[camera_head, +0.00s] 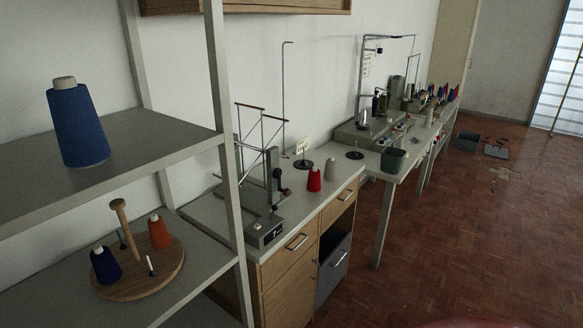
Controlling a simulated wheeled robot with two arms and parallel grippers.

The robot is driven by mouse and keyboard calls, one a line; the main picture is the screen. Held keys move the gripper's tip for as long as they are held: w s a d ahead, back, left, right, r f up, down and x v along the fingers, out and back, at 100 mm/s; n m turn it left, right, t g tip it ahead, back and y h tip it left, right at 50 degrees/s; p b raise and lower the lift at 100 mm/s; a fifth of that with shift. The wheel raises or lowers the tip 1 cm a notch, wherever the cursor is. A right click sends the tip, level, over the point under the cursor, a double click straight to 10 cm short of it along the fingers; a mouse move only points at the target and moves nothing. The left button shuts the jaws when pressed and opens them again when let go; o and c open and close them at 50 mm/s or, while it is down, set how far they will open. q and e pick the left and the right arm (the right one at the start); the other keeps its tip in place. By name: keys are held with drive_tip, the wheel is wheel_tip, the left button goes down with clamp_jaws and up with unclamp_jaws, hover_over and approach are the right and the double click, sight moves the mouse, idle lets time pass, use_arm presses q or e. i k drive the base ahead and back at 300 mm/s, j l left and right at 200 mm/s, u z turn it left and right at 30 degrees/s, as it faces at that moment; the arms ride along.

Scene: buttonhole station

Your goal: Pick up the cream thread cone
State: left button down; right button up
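A small cream thread cone (332,171) stands upright on the desk top, right beside a red thread cone (314,179). A gap separates it from the desk's front edge. Another pale, cream-looking cone (429,117) stands farther back on the long table, too small to judge well. Neither of my grippers shows in the head view.
A metal shelf (130,146) at the left holds a large blue cone (78,124) and a round wooden stand (143,275) with smaller cones. The brown floor (470,230) at right is mostly clear.

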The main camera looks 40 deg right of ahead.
sight(330, 170)
drive_tip(key=l+u, duration=0.25)
drive_tip(key=l, duration=0.4)
drive_tip(key=l+u, duration=0.3)
drive_tip(key=l, duration=0.3)
drive_tip(key=k+l+u, duration=0.25)
drive_tip(key=l, duration=1.3)
drive_tip(key=k+l, duration=0.1)
drive_tip(key=l, duration=0.8)
drive_tip(key=l+u, duration=0.1)
drive_tip(key=l, duration=1)
